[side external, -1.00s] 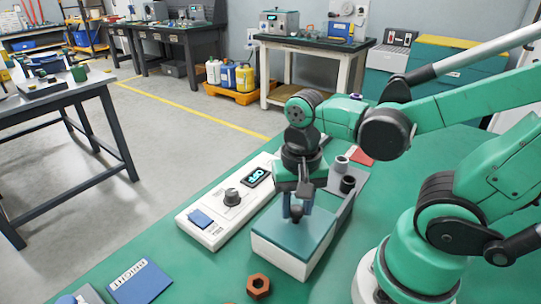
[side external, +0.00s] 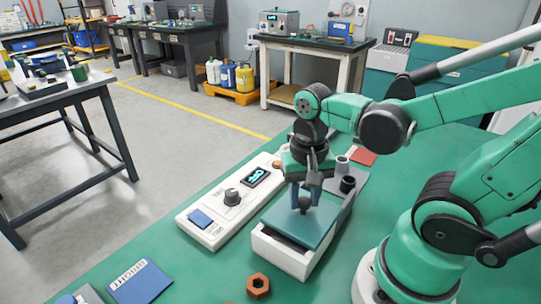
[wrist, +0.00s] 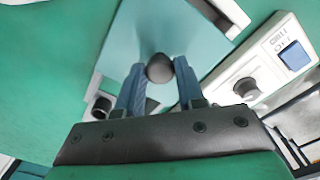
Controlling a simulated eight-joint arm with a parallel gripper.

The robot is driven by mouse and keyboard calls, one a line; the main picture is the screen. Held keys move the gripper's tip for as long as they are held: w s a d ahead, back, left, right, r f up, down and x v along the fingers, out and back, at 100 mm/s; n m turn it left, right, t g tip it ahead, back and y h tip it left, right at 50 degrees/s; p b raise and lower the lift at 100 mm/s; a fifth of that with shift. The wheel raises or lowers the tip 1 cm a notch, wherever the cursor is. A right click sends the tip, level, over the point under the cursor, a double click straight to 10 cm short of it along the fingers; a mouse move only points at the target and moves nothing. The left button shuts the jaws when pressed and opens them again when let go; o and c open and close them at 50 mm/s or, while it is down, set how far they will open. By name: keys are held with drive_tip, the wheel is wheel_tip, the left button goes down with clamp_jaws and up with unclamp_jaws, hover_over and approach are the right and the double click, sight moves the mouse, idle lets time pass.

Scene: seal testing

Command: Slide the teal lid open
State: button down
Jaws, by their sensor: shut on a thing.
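The teal lid (side external: 298,227) lies on the white box (side external: 277,256) and is slid partway back, so a dark gap shows at the box's front end. A dark round knob (side external: 304,204) stands on the lid. My gripper (side external: 305,203) points down and is shut on the knob. In the wrist view the two blue fingers of my gripper (wrist: 159,72) press the knob (wrist: 159,68) from both sides, with the lid (wrist: 150,30) behind it. What is inside the box cannot be made out.
A white control unit (side external: 209,228) with a dial and a display stands left of the box. A grey holder with dark cups (side external: 347,184) is behind it. An orange hex nut (side external: 258,286) and a blue card (side external: 140,281) lie in front on the green table.

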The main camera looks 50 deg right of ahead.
drive_tip(key=d, duration=0.7)
drive_tip(key=shift+d, duration=0.15)
drive_tip(key=c, duration=0.5)
unclamp_jaws()
drive_tip(key=shift+c, duration=0.2)
drive_tip(key=shift+r, duration=0.1)
drive_tip(key=shift+r, duration=2.7)
drive_tip(key=w+a+n+t, duration=0.3)
drive_tip(key=a+n, duration=0.1)
drive_tip(key=shift+w+f+h, duration=0.25)
drive_tip(key=shift+f+h, duration=0.1)
drive_tip(key=shift+h, duration=0.05)
drive_tip(key=w+a+n+t, duration=0.3)
drive_tip(key=a+n+t, duration=0.1)
drive_tip(key=a+n, duration=0.1)
drive_tip(key=shift+a+r+y, duration=0.15)
drive_tip(key=shift+r+y, duration=0.15)
drive_tip(key=shift+y, duration=0.1)
